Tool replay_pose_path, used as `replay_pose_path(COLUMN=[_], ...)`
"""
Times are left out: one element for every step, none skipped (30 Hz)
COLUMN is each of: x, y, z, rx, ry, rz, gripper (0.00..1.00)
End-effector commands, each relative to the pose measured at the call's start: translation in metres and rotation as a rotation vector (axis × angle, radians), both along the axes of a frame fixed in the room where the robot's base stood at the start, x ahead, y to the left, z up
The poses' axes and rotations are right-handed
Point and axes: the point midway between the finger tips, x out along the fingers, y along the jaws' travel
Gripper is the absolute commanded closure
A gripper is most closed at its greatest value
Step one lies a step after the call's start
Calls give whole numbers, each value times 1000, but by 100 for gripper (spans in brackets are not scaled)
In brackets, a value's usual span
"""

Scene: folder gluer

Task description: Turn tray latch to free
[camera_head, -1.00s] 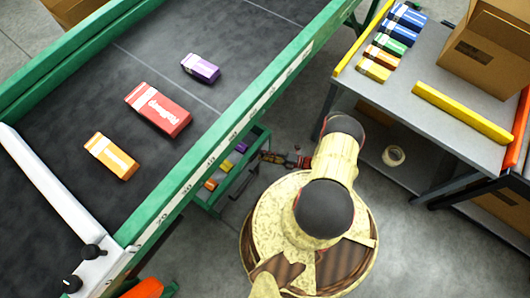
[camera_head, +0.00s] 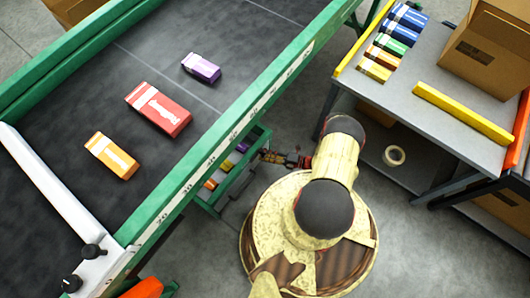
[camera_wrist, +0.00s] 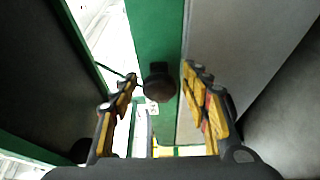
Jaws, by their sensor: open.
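A dark round knob (camera_wrist: 158,84), which looks like the latch, sits on a green upright panel (camera_wrist: 154,35) in the wrist view. My gripper (camera_wrist: 159,78) is open, with one yellow-and-black finger on each side of the knob. I cannot tell whether the fingers touch it. In the head view, the green tray (camera_head: 206,207) hangs under the near conveyor rail and holds several small coloured cartons. My gripper (camera_head: 272,157) reaches its right side there. The latch cannot be made out in the head view.
The green conveyor rail (camera_head: 232,133) runs above the tray. Purple (camera_head: 201,68), red (camera_head: 158,109) and orange (camera_head: 112,156) cartons lie on the belt. A grey table (camera_head: 420,75) with cartons stands at right, with a tape roll (camera_head: 394,155) on its lower shelf.

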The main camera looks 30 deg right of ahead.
Motion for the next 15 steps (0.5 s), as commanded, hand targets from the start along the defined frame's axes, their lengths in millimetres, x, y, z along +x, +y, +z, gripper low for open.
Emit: replay_pose_path(x=[0,0,-1,-1,-3,-5,-6,-9,-13,-16,-20,-25,-29,-33,-39], y=[0,0,-1,-1,-3,-4,-6,-9,-13,-16,-19,-24,-29,-32,-38], z=[0,0,0,0,0,0,0,0,0,0,0,0,0,0,0], rx=[0,0,0,0,1,1,1,1,1,1,1,1,1,1,0], ry=[0,0,0,0,-1,-1,-1,-1,-1,-1,-1,-1,-1,-1,-1], rz=[0,0,0,-1,-1,-1,-1,-3,-4,-3,-5,-4,-6,-5,-6], gripper=[53,53,53,53,53,53,53,53,53,53,53,53,53,53,53])
